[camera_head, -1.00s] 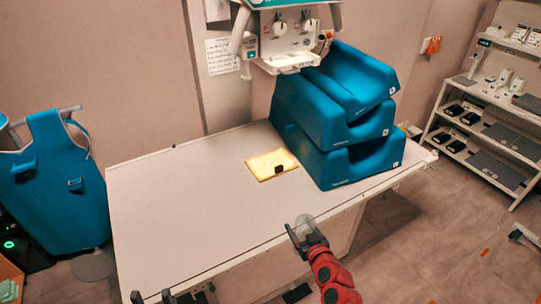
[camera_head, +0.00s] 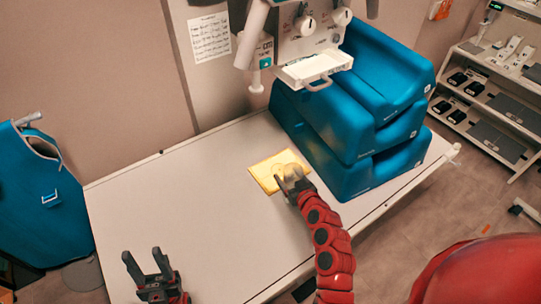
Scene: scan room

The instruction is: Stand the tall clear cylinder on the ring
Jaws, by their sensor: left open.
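The clear cylinder (camera_head: 293,171) shows as a pale, see-through shape at the tip of my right gripper (camera_head: 290,181), over the yellow mat (camera_head: 265,181) on the table. The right gripper appears shut on it; the fingers are partly hidden by the wrist. I cannot tell whether the cylinder touches the mat or is upright. The ring cannot be made out clearly; a faint round outline shows on the mat beside the cylinder. My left gripper (camera_head: 147,266) is open and empty over the table's front left part.
The white table (camera_head: 190,195) is bare left of the mat. Stacked blue cushions (camera_head: 355,165) stand close to the right of the mat. A white machine (camera_head: 300,40) with knobs and a tray hangs above the table's back. Shelves (camera_head: 490,100) stand at the right.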

